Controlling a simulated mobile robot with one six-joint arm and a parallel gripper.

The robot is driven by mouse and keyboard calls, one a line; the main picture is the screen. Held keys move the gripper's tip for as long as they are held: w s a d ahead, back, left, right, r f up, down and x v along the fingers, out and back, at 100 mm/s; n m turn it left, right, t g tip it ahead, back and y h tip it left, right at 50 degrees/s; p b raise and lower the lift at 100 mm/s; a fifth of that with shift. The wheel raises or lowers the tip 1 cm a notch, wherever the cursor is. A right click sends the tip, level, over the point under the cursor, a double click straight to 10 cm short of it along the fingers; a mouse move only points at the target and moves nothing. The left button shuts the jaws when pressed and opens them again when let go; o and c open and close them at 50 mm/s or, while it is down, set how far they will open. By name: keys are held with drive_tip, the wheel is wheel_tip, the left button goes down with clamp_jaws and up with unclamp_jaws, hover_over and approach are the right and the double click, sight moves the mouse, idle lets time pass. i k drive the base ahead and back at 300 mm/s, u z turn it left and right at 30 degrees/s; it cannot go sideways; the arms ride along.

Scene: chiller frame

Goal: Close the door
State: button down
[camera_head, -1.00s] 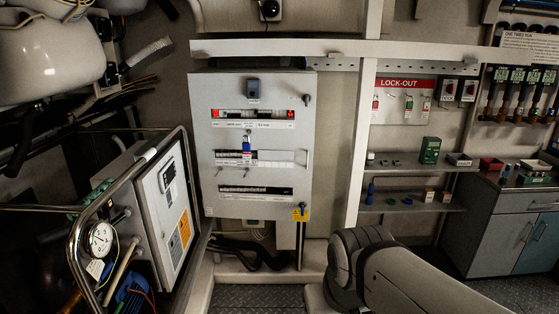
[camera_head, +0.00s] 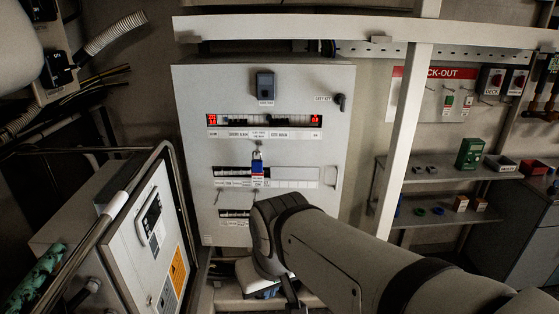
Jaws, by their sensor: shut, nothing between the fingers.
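The grey cabinet door (camera_head: 190,130) faces me in the middle of the view, with a dark rotary handle (camera_head: 340,101) at its upper right. I cannot tell whether it stands ajar. A blue padlock (camera_head: 257,165) with a red and white tag hangs at its middle. My arm crosses from the lower right and covers the door's lower right part. My gripper (camera_head: 286,289) shows only in part below my wrist, under the door's lower edge. It is shut and holds nothing. Its fingertips are not clear, and I cannot tell whether it touches anything.
A smaller cabinet (camera_head: 140,240) with a screen and a metal tube rail (camera_head: 172,165) stand at the left. A white post (camera_head: 405,130) rises right of the door. Beyond it are shelves (camera_head: 450,172) with small items. A white beam (camera_head: 300,27) runs above.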

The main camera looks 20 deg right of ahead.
sight(309, 162)
drive_tip(key=z, duration=0.2)
drive_tip(key=i, duration=0.8)
drive_tip(key=z, duration=0.5)
drive_tip(key=k, duration=0.9)
drive_tip(key=z, duration=0.15)
drive_tip(key=i, duration=0.9)
drive_tip(key=u, duration=0.05)
